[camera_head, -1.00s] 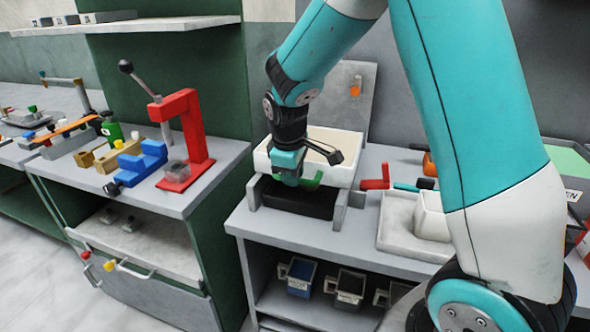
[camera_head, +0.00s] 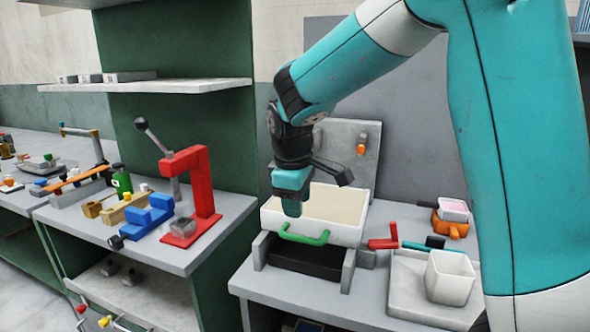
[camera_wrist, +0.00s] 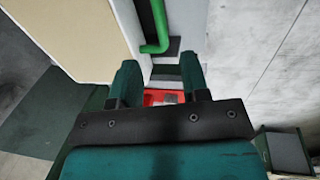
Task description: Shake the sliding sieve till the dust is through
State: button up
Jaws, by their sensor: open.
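The sliding sieve is a white box (camera_head: 335,232) with a plain beige inside (camera_head: 335,203) and a green handle (camera_head: 304,237) on its front. It sits on grey rails (camera_head: 262,250) above a dark tray (camera_head: 305,262). My gripper (camera_head: 292,212) is open and empty, pointing down at the sieve's front wall, above and a little left of the handle. In the wrist view the gripper's fingers (camera_wrist: 160,75) are apart, the green handle (camera_wrist: 158,30) lies beyond them and the sieve's beige inside (camera_wrist: 65,35) is at left. I cannot tell whether the beige is dust.
A red press (camera_head: 187,195) and blue block (camera_head: 148,218) stand on the left bench. Right of the sieve are a red handle (camera_head: 382,244), a white cup (camera_head: 450,280) on a pale tray (camera_head: 408,290), and an orange piece (camera_head: 450,227). An upright grey panel (camera_head: 345,150) stands behind the sieve.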

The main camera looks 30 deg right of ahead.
notch_tip(320, 180, up, 8)
jog(key=a, duration=0.1)
jog(key=shift+s, duration=0.45)
jog(key=shift+a, duration=0.15)
